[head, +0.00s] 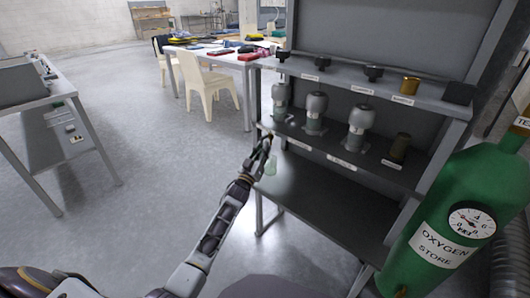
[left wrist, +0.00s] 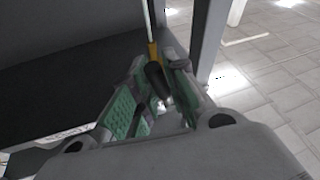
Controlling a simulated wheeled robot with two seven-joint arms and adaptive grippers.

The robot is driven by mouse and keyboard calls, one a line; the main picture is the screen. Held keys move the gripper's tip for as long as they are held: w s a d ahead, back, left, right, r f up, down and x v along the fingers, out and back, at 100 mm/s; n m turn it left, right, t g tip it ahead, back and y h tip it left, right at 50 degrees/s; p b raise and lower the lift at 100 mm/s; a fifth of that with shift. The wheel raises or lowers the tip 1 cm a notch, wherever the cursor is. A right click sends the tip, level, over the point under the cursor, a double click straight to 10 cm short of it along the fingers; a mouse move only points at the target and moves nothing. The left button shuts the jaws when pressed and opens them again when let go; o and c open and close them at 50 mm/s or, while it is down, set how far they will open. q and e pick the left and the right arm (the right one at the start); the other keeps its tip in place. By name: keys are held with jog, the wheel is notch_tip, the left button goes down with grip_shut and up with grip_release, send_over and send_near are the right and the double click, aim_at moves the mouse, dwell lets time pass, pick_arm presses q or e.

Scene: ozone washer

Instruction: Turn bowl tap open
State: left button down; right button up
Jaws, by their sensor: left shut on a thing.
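My left gripper (head: 264,144) is at the front left edge of the rack, beside its lower shelf. In the left wrist view the green-padded fingers (left wrist: 158,98) are closed around a dark rounded piece (left wrist: 157,78). A yellow collar and a thin pale rod rise above this piece. I cannot tell whether it is the bowl tap. My right gripper is not in view.
The grey rack (head: 322,202) holds several grey cylinders, including a middle one (head: 315,112). A green oxygen tank (head: 432,205) stands close at the right. A bench (head: 62,92) is at the left, and a chair (head: 207,80) by a cluttered table behind. The floor between is clear.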

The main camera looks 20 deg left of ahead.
pick_arm(q)
jog(key=shift+w+a+m+h, duration=0.1)
jog(key=shift+a+m+h, duration=0.15)
jog(key=shift+m, duration=0.45)
jog(key=shift+w+a+m+h, duration=0.15)
jog(key=shift+m+h, duration=0.2)
jog(key=shift+m, duration=0.35)
jog(key=shift+s, duration=0.1)
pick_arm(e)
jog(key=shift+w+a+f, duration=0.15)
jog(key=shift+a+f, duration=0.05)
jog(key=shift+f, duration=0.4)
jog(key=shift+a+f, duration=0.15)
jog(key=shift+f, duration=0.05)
pick_arm(q)
jog(key=c, duration=1.7)
grip_release()
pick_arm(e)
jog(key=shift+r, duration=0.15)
pick_arm(q)
jog(key=shift+s+f, duration=0.1)
jog(key=shift+v, duration=5.85)
